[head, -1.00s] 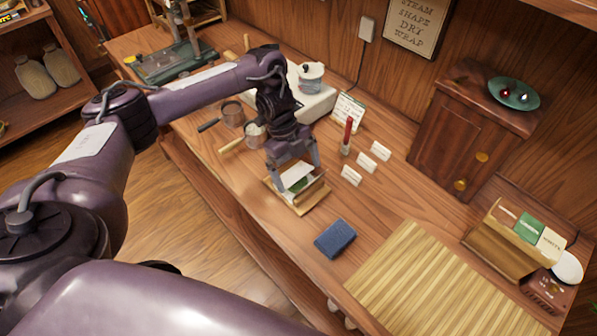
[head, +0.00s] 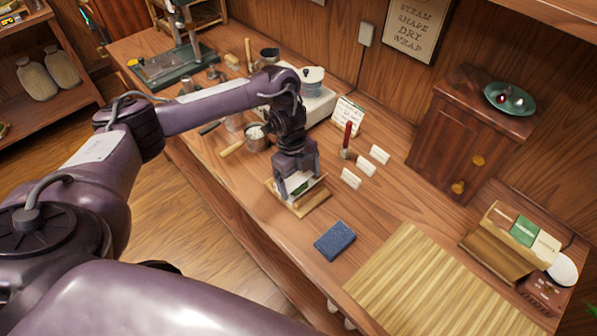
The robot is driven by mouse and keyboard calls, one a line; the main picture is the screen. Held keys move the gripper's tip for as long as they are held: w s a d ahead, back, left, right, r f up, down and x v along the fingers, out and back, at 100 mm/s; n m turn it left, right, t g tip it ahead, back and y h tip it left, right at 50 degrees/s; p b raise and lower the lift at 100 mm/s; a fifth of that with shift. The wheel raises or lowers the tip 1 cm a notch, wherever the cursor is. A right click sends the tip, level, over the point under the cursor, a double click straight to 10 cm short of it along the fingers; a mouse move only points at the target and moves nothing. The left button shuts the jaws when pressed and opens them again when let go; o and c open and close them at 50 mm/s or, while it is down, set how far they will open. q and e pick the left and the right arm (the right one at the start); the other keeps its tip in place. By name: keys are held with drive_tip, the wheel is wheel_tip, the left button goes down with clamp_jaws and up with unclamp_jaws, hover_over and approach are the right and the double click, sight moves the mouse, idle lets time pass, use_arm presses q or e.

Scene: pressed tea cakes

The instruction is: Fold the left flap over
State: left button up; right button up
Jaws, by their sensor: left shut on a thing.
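A small wooden tray (head: 313,203) lies on the workbench near its front edge. A wrapper with white and green parts (head: 300,186) sits on it, largely hidden by my left gripper. My left gripper (head: 296,192) points down over the wrapper, with its fingers at the paper. It is shut on what seems to be the wrapper's left flap; the fingers hide the held part. No tea cake can be made out clearly. My right gripper is not in view.
A dark blue cloth (head: 335,240) lies to the right of the tray, before a bamboo mat (head: 430,285). Small white cards (head: 351,178) and a red-handled tool (head: 346,140) stand behind. Small pots (head: 256,137) are at the left.

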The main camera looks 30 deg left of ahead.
sight(299, 183)
use_arm(q)
drive_tip(key=shift+s+d+f+y, duration=0.1)
drive_tip(key=shift+d+f+y, duration=0.1)
drive_tip(key=shift+y, duration=0.4)
drive_tip(key=shift+f+t+y+p, duration=0.2)
drive_tip(key=shift+t+y+p, duration=0.1)
drive_tip(key=o, duration=0.7)
drive_tip(key=shift+r, duration=0.15)
drive_tip(key=r, duration=0.3)
drive_tip(key=r+p, duration=0.1)
drive_tip(key=r, duration=0.3)
drive_tip(key=shift+a+r+p, duration=0.2)
drive_tip(key=shift+r+p, duration=0.1)
drive_tip(key=shift+f, duration=0.1)
